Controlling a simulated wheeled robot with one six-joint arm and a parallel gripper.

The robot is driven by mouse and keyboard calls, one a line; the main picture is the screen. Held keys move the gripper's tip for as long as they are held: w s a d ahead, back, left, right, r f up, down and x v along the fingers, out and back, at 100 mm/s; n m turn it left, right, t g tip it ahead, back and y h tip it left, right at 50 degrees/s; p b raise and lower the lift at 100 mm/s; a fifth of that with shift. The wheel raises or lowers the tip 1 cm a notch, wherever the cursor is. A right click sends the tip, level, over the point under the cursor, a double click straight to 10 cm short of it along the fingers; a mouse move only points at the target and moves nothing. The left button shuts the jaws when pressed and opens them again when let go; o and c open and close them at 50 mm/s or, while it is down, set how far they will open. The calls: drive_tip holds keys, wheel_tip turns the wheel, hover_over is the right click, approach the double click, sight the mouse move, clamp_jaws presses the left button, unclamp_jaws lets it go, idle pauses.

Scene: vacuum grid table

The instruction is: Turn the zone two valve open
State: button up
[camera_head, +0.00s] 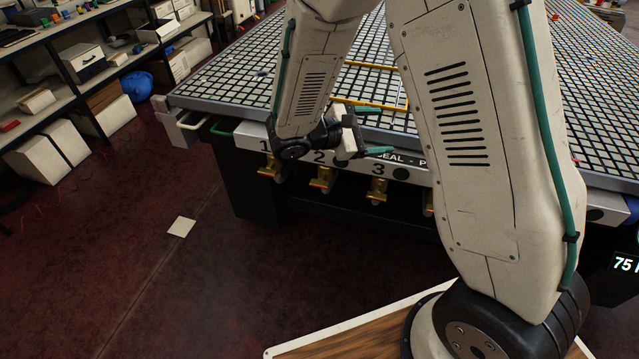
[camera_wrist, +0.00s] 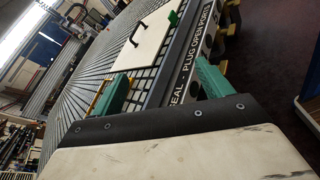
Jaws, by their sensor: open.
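The zone two valve (camera_head: 322,180) is a small brass fitting under the number 2 on the front of the grid table (camera_head: 215,78). Its handle is too small to read its turn. Similar brass valves sit under number 1 (camera_head: 268,167) and number 3 (camera_head: 378,188). My gripper (camera_head: 378,129) is open and empty, with teal fingers apart, above and slightly right of the zone two valve, at the table's front edge. In the wrist view its fingers (camera_wrist: 162,88) straddle the table edge. Brass parts (camera_wrist: 233,18) show at the upper right there, and I cannot tell which valves they are.
A label strip (camera_wrist: 190,65) about sealing and plugging ports runs along the table front. A white panel with a black handle (camera_wrist: 150,38) lies on the grid. Shelves (camera_head: 65,85) with boxes stand at the left. The red floor before the table is mostly clear, with one pale square (camera_head: 181,226).

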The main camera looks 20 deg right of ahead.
drive_tip(key=w+a+f+n+t, duration=0.3)
drive_tip(key=f+n+t, duration=0.1)
drive_tip(key=f, duration=0.2)
drive_tip(key=w+a+f+n+t, duration=0.3)
drive_tip(key=f, duration=0.3)
drive_tip(key=n+t+y, duration=0.5)
drive_tip(key=n+t, duration=0.2)
drive_tip(key=n, duration=0.2)
approach(320, 183)
drive_tip(key=x, duration=0.2)
drive_tip(key=shift+w+d, duration=0.2)
drive_tip(key=shift+w, duration=0.2)
drive_tip(key=x, duration=0.7)
drive_tip(key=shift+c, duration=0.4)
drive_tip(key=c, duration=0.9)
